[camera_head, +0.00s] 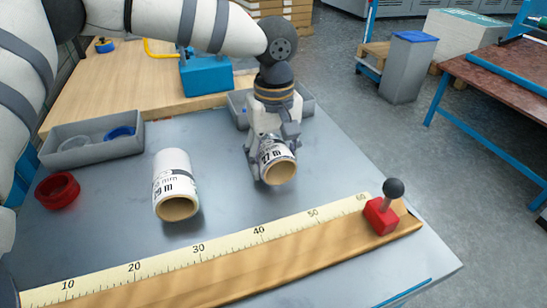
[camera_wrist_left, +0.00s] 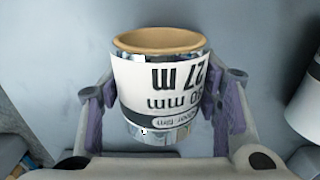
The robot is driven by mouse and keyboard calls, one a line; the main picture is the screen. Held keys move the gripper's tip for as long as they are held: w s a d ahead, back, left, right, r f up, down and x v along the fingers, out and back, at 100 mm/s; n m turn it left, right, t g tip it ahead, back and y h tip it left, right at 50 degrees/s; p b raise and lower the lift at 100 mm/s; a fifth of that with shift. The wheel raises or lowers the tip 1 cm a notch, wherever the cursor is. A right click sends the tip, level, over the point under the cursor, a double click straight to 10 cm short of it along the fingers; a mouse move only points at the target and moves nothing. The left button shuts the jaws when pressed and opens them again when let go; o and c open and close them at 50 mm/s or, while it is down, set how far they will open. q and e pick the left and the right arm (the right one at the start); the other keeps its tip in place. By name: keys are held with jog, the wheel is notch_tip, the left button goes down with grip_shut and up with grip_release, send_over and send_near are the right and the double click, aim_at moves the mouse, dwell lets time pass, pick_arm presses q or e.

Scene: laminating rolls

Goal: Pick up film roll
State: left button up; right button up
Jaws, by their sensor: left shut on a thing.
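A film roll with a silvery surface and a white label reading "27 m" (camera_head: 279,170) is at the right of the grey table. My left gripper (camera_head: 270,152) comes down over it from above and is shut on it. In the left wrist view the label and the brown core of the held roll (camera_wrist_left: 160,85) show between the purple finger pads of the gripper (camera_wrist_left: 165,110). A second roll, white and marked "29 m" (camera_head: 173,183), lies to the left on the table, and its edge shows at the right of the wrist view (camera_wrist_left: 308,105). My right gripper is not in view.
A wooden ruler board (camera_head: 230,262) with a red block and black knob (camera_head: 384,212) runs along the front. A red ring (camera_head: 57,190) and a grey bin (camera_head: 90,150) are at the left. Another grey bin (camera_head: 236,104) stands behind the gripper. The table between the rolls is clear.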

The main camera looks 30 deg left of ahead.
aim_at(274, 146)
pick_arm(q)
jog(key=shift+r, duration=0.35)
notch_tip(274, 146, up, 3)
jog(key=shift+f, duration=0.1)
jog(key=s+d+r+p, duration=0.1)
jog(key=s+d+r, duration=0.1)
jog(key=s+r, duration=0.2)
jog(key=s+d+r+p, duration=0.2)
jog(key=s+r, duration=0.3)
jog(key=s, duration=0.4)
jog(key=shift+s+d+r, duration=0.2)
jog(key=shift+d+r, duration=0.05)
jog(key=shift+d, duration=0.05)
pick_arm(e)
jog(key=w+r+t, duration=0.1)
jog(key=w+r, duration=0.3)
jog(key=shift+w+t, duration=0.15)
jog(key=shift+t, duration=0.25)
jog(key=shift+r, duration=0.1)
